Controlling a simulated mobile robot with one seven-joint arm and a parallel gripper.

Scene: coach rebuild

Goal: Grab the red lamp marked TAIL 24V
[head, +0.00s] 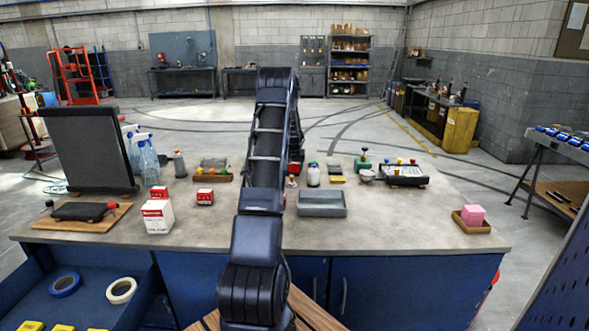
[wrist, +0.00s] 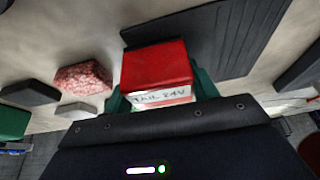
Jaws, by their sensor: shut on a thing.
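The red lamp (wrist: 157,66) is a red block with a white label reading TAIL 24V on its near face, in the wrist view. My gripper (wrist: 158,93) has its green fingers on either side of the lamp and is shut on it. A dark ribbed slab (wrist: 225,40) lies behind the lamp. Whether the lamp touches the surface below cannot be told. In the head view my arm reaches over the bench and hides most of the gripper area; a small red patch shows beside the arm.
The workbench (head: 400,225) holds a grey tray (head: 322,205), red-and-white boxes (head: 158,217), spray bottles (head: 148,160) and a pink block in a wooden tray (head: 472,216). A speckled red block (wrist: 83,77) lies left of the lamp. The bench's right front is mostly clear.

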